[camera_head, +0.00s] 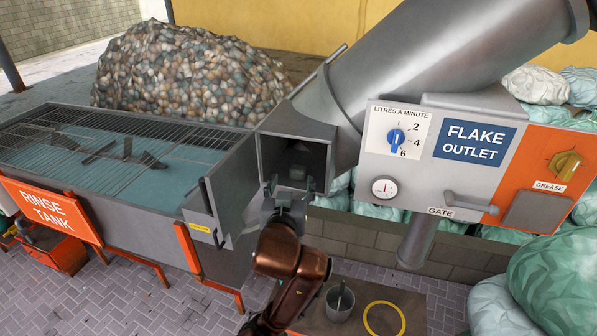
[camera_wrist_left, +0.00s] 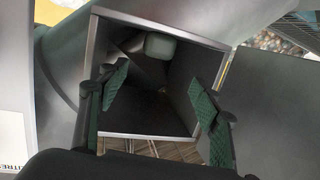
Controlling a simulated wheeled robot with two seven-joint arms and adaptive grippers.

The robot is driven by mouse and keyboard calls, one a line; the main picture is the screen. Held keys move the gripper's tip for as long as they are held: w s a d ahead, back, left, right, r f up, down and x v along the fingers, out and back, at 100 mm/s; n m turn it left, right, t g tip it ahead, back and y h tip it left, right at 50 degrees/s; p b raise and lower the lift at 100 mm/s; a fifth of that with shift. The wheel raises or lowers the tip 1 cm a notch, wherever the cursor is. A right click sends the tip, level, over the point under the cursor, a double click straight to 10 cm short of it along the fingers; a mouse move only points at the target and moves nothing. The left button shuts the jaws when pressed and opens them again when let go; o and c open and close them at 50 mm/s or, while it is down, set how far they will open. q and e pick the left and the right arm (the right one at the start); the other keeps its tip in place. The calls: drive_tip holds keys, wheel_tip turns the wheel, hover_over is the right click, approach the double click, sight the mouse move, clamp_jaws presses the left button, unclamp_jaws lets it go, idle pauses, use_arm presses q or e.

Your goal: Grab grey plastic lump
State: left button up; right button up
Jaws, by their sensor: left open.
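A grey-green plastic lump (camera_head: 297,172) sits deep inside the square opening of the flake outlet chute (camera_head: 325,151). The lump also shows in the left wrist view (camera_wrist_left: 160,46), near the top of the opening against the dark inner walls. My left gripper (camera_head: 290,187) is at the mouth of the chute, below and in front of the lump. In the left wrist view its two green-padded fingers (camera_wrist_left: 157,90) are spread apart with nothing between them, and the lump lies beyond the fingertips. My right gripper is not in view.
An open grey door (camera_head: 230,200) stands left of the chute mouth. The rinse tank (camera_head: 120,205) is further left. At right is a panel with a blue dial (camera_head: 395,138) and a gate handle (camera_head: 468,204). Below, a metal cup (camera_head: 340,304) stands beside a yellow ring (camera_head: 384,318).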

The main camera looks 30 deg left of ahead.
sight(297, 170)
use_arm(q)
drive_tip(key=p+x, duration=0.1)
drive_tip(key=x, duration=0.3)
drive_tip(key=p+x, duration=0.1)
drive_tip(key=x, duration=0.1)
drive_tip(key=shift+w+d+f+p, duration=0.1)
drive_tip(key=shift+w+d+p, duration=0.05)
drive_tip(key=shift+w+p, duration=0.3)
drive_tip(key=shift+w+a+f, duration=0.1)
drive_tip(key=shift+w+a, duration=0.1)
drive_tip(key=shift+w, duration=0.1)
drive_tip(key=shift+d, duration=0.1)
drive_tip(key=c, duration=1)
drive_tip(key=shift+c, duration=1.3)
